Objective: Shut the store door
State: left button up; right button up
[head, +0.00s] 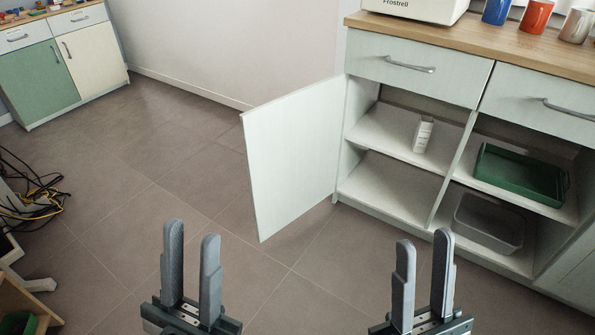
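The store door (292,155) is a pale, flat panel hinged at the left side of the light cabinet (419,65) on the right. It stands wide open, swung out to the left over the floor, and the shelves behind it show. My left gripper (191,258) is at the bottom, left of and nearer than the door, with its two fingers apart and nothing between them. My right gripper (423,264) is at the bottom, right of the door and in front of the cabinet, with its fingers apart and empty. Neither gripper touches the door.
Inside the cabinet are a small white carton (423,135), a green tray (520,177) and a grey bin (488,222). Mugs (536,16) and a white appliance (415,8) stand on top. Cables (32,198) lie at left. The middle floor is clear.

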aim_at(291, 141)
jog(key=z, duration=2.05)
jog(key=k+j, duration=0.1)
jog(key=j, duration=0.65)
jog(key=k+j, duration=0.1)
jog(key=j, duration=0.65)
jog(key=k+j, duration=0.1)
jog(key=j, duration=0.65)
jog(key=k+j, duration=0.1)
jog(key=j, duration=0.65)
jog(key=k+j, duration=0.1)
jog(key=j, duration=1.4)
jog(key=k+j+z, duration=0.1)
jog(key=j, duration=0.25)
jog(key=k+j, duration=0.2)
jog(key=k+j+z, duration=0.15)
jog(key=j, duration=0.25)
